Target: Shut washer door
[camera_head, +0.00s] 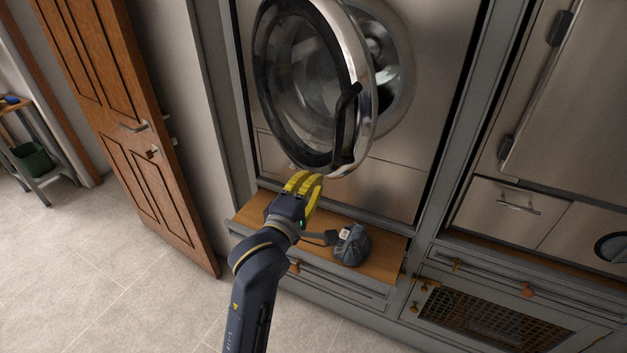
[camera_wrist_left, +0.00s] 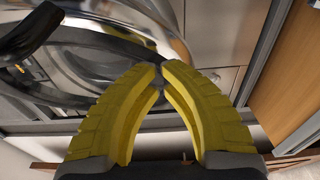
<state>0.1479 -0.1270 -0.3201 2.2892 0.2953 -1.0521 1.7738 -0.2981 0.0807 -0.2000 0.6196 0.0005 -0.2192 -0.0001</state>
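The washer door (camera_head: 310,85) is a round glass door with a black inner ring and a chrome rim. It stands open, swung out to the left of the washer's drum opening (camera_head: 385,60). A black handle (camera_head: 347,122) is on its right side. My left gripper (camera_head: 309,180) has yellow fingers and is just below the door's lower rim. In the left wrist view the fingertips (camera_wrist_left: 160,74) meet with nothing visible between them, and the door rim (camera_wrist_left: 160,35) shows beyond them. I cannot tell whether they touch the door. My right gripper is not in view.
A wooden ledge (camera_head: 385,262) below the washer holds a dark grey bundle (camera_head: 351,245) close to my left wrist. A brown wooden door (camera_head: 125,110) stands at the left. Steel cabinets (camera_head: 560,130) are at the right. The tiled floor (camera_head: 110,270) at lower left is clear.

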